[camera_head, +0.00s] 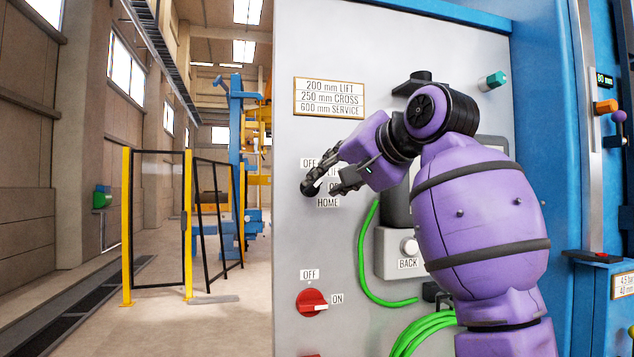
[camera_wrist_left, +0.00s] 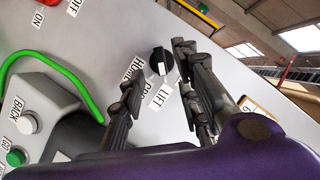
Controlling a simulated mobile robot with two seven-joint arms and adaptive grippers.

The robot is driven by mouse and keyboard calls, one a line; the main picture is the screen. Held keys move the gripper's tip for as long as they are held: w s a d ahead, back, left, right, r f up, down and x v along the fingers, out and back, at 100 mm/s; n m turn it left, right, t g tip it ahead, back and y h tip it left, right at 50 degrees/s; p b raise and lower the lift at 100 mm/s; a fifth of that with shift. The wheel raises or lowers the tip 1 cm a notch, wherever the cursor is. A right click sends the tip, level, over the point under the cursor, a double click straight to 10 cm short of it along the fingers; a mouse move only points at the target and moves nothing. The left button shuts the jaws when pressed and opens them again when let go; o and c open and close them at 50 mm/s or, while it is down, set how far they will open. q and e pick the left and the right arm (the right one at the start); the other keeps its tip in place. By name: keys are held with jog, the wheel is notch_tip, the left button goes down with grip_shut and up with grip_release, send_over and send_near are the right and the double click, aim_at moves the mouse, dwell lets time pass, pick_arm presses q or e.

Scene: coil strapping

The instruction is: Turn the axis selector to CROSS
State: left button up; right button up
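The axis selector is a black round knob (camera_wrist_left: 160,59) with a white mark, on the light grey panel. In the left wrist view its mark points towards the LIFT label (camera_wrist_left: 160,97). The partly covered CROSS label (camera_wrist_left: 132,89) and the HOME label (camera_wrist_left: 134,68) sit beside it. My left gripper (camera_wrist_left: 157,66) is open, its two dark fingers on either side of the knob in that view; I cannot tell whether they touch it. In the head view my left gripper (camera_head: 322,187) is in front of the selector and hides most of it. My right gripper is not in view.
Below the selector is a red OFF/ON switch (camera_head: 312,302). To its right are a grey box with a BACK button (camera_head: 409,247) and a green cable (camera_head: 364,265). A sign (camera_head: 329,98) hangs above. A fenced area (camera_head: 187,225) lies to the left.

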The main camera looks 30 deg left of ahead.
aim_at(315, 186)
pick_arm(q)
jog(key=x, duration=0.4)
jog(key=shift+a+r+p, duration=0.1)
jog(key=shift+a+p, duration=0.2)
jog(key=shift+p, duration=0.05)
jog(key=shift+w+a, duration=0.1)
jog(key=shift+w, duration=0.05)
grip_shut()
